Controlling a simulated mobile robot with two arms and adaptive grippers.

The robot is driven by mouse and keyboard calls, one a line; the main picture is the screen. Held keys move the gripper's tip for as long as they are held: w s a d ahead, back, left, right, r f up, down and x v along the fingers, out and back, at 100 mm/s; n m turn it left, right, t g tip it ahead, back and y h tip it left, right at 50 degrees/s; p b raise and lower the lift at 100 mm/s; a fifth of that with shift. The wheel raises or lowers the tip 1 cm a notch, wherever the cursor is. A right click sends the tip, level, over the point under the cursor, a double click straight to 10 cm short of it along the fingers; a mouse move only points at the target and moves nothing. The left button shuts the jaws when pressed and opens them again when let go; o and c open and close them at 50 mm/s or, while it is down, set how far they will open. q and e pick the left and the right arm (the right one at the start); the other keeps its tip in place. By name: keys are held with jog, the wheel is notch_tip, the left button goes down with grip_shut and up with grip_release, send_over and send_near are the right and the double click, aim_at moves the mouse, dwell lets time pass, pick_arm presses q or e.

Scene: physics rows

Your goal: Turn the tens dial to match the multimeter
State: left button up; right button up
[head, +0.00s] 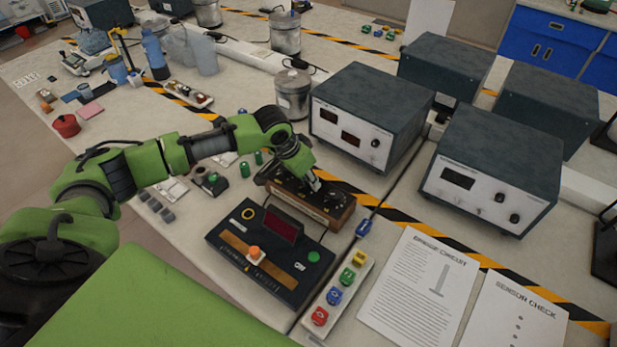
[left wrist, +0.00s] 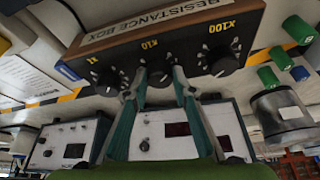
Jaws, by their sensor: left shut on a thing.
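The wooden resistance box (head: 308,205) stands in the middle of the bench in the head view. In the left wrist view its face (left wrist: 190,42) appears upside down, with three black dials marked X1, X10 and X100. My left gripper (head: 314,183) reaches down onto the box. Its fingers (left wrist: 160,76) are shut on the middle X10 dial (left wrist: 158,71), the tens dial. The X1 dial (left wrist: 108,78) and the X100 dial (left wrist: 222,60) stand free on either side. I cannot tell which instrument is the multimeter, and no reading is legible. My right gripper is not in view.
A black panel with a red display (head: 281,227) lies just in front of the box. A strip of coloured connectors (head: 342,288) and paper sheets (head: 419,285) lie to the right. Boxed instruments (head: 370,112) stand behind, with a metal can (head: 293,95) close to my arm.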

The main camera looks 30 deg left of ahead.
pick_arm(q)
jog(key=shift+r, duration=0.1)
jog(key=shift+m+g+h+p, duration=0.3)
jog(key=shift+m+p, duration=0.35)
jog(key=shift+m, duration=0.25)
jog(key=shift+w+a+m+h, duration=0.15)
jog(key=shift+m+h, duration=0.15)
jog(key=shift+m, duration=1)
jog(key=m+g+h, duration=0.1)
jog(key=m, duration=0.1)
jog(key=shift+w+m+b, duration=0.1)
jog(key=shift+m+b, duration=0.2)
jog(key=shift+b, duration=0.1)
jog(key=shift+w+m+g+h+b, duration=0.15)
jog(key=shift+m+g+b, duration=0.4)
jog(key=shift+m, duration=0.6)
jog(key=shift+s+m+g+h+b, duration=0.15)
jog(key=shift+m+g+b, duration=0.2)
jog(key=shift+m+b, duration=0.6)
jog(key=shift+w+m, duration=0.1)
jog(key=shift+m, duration=0.2)
jog(key=o, duration=1.1)
